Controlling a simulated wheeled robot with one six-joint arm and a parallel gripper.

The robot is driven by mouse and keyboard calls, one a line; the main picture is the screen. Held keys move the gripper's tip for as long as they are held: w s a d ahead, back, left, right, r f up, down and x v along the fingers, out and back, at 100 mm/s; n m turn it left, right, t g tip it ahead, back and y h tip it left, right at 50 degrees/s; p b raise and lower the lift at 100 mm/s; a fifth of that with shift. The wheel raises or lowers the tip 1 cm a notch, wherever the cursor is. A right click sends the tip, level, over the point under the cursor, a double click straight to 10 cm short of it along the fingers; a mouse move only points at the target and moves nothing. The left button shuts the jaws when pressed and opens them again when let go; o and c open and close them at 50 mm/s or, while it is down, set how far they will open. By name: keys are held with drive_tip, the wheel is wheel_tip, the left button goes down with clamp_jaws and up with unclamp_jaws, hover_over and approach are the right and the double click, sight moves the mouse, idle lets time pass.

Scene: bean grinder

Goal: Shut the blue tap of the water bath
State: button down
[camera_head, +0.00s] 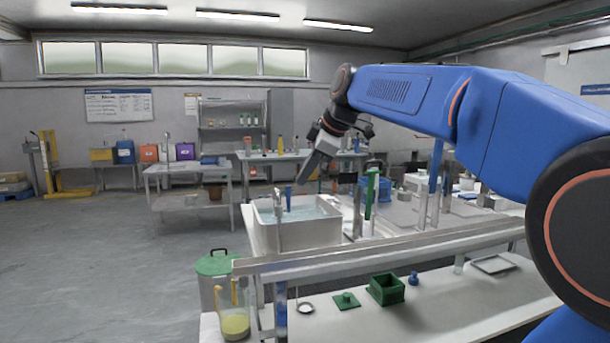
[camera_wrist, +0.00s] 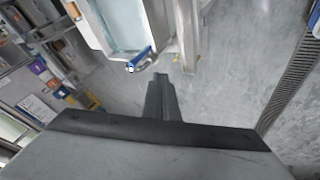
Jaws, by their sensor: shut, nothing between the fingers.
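The water bath (camera_head: 312,235) is a pale open box with bluish water inside, standing on the bench left of centre in the head view. A grey metal tap (camera_head: 279,208) rises at its left front. The blue tap handle (camera_head: 289,197) stands upright beside the metal post. In the wrist view the blue handle (camera_wrist: 141,57) lies at the bath's rim, just ahead and left of my fingertips. My gripper (camera_head: 304,188) is above the bath, tilted down and left. In the wrist view my gripper (camera_wrist: 160,78) is shut and empty, apart from the handle.
A metal rail (camera_head: 390,245) runs in front of the bath. A green upright tool (camera_head: 371,190) stands right of it. A jug with yellow liquid (camera_head: 235,318), a green-lidded bin (camera_head: 215,264) and a green box (camera_head: 386,289) are nearer. The floor at left is open.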

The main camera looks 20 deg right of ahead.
sight(289, 199)
drive_tip(key=w+a+f, duration=0.1)
drive_tip(key=w+f, duration=0.5)
drive_tip(key=w, duration=0.2)
drive_tip(key=shift+a, duration=0.15)
idle(0.5)
